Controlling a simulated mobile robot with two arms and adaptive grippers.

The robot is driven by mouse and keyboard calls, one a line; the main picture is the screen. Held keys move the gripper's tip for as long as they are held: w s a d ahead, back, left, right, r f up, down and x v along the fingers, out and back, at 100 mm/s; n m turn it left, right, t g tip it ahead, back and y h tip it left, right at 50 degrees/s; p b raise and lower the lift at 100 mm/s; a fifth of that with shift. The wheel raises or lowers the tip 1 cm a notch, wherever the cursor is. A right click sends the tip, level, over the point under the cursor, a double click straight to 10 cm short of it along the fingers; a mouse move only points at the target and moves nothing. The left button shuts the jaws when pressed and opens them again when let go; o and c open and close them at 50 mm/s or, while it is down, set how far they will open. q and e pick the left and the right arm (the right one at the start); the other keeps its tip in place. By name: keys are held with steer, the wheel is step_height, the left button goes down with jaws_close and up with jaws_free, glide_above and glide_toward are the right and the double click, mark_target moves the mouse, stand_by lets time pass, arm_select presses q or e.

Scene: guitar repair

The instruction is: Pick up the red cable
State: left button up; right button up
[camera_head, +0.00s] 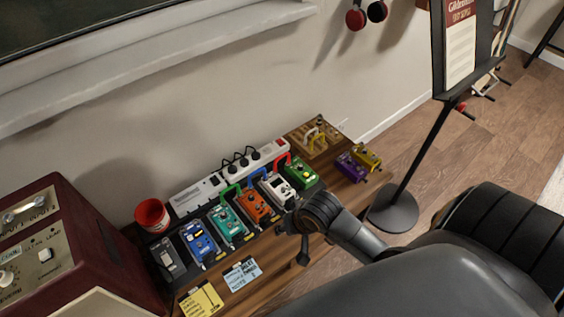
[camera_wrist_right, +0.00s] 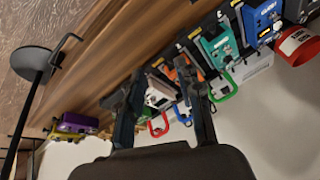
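The red cable (camera_head: 283,160) is a short arch standing behind the white pedal (camera_head: 277,189) and the green pedal (camera_head: 301,173), beside the power strip. In the right wrist view the red cable (camera_wrist_right: 158,126) appears between the two fingers, beyond them. My right gripper (camera_head: 291,241) is over the front edge of the pedal row, near the white pedal, apart from the cable. Its fingers (camera_wrist_right: 164,82) are spread with nothing held between them. My left gripper is in neither view.
A blue cable (camera_head: 257,174) and a green cable (camera_head: 231,188) stand to the left. A white power strip (camera_head: 197,194) with black plugs runs behind the pedals. A red cup (camera_head: 152,215) is at the left, a music stand (camera_head: 418,150) at the right.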

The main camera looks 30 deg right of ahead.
steer(key=w+d+r+m+t, duration=0.1)
steer(key=w+d+r+m, duration=0.2)
steer(key=w+d+m, duration=0.5)
steer(key=m+t, duration=0.1)
steer(key=m, duration=0.5)
glide_toward(283, 155)
steer(key=shift+b+x, duration=0.85)
steer(key=shift+x, duration=4.45)
jaws_close()
